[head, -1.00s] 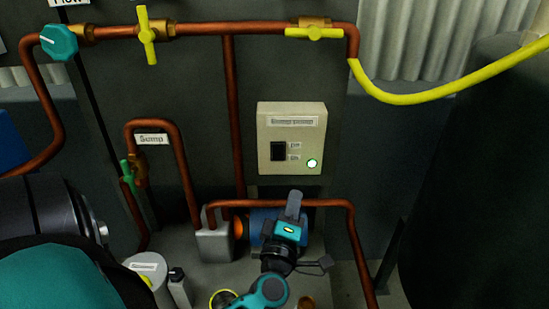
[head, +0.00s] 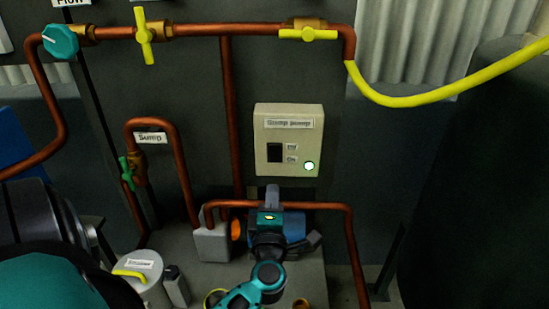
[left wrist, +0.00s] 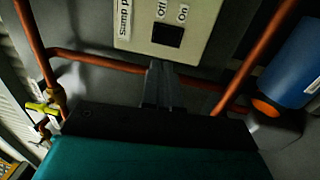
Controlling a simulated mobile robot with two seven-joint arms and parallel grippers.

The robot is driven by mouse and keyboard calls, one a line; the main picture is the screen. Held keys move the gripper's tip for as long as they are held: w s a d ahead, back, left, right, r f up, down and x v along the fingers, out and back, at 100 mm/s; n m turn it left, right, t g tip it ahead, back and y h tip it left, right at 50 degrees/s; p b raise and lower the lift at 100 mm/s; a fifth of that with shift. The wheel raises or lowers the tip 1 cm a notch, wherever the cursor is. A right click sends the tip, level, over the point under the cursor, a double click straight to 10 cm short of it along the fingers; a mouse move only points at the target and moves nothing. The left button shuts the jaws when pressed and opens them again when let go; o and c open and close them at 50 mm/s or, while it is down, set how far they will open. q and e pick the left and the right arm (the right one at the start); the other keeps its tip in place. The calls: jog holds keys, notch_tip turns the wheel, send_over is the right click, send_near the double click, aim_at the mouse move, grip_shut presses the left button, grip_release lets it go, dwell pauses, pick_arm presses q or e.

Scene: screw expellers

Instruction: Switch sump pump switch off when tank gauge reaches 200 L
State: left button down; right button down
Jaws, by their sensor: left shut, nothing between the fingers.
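The sump pump box (head: 302,140) is a cream panel on the dark wall, with a black switch (head: 275,152) beside Off and On labels. My left gripper (head: 272,188) is shut and empty just below the box. In the left wrist view, the shut fingers (left wrist: 160,68) point up toward the switch (left wrist: 167,35); they appear below it, and contact cannot be confirmed. The switch's position is too dark to tell. No readable tank gauge shows. My right gripper is not in view.
A copper pipe (head: 325,205) runs across just below the box, close to my left gripper. A blue pump body (head: 294,225) sits behind the gripper. A large dark tank (head: 465,180) stands at the right. A yellow hose (head: 430,98) crosses above.

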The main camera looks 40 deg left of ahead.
aim_at(275, 149)
pick_arm(q)
jog(key=x, duration=1.2)
jog(key=shift+w+b, duration=0.1)
jog(key=shift+b, duration=0.2)
jog(key=shift+w+a+r, duration=0.1)
jog(key=shift+w+a, duration=0.2)
jog(key=shift+w, duration=0.05)
jog(key=shift+w+a+r+p, duration=0.15)
jog(key=shift+r+p, duration=0.15)
jog(key=shift+p, duration=0.15)
jog(key=shift+f, duration=0.15)
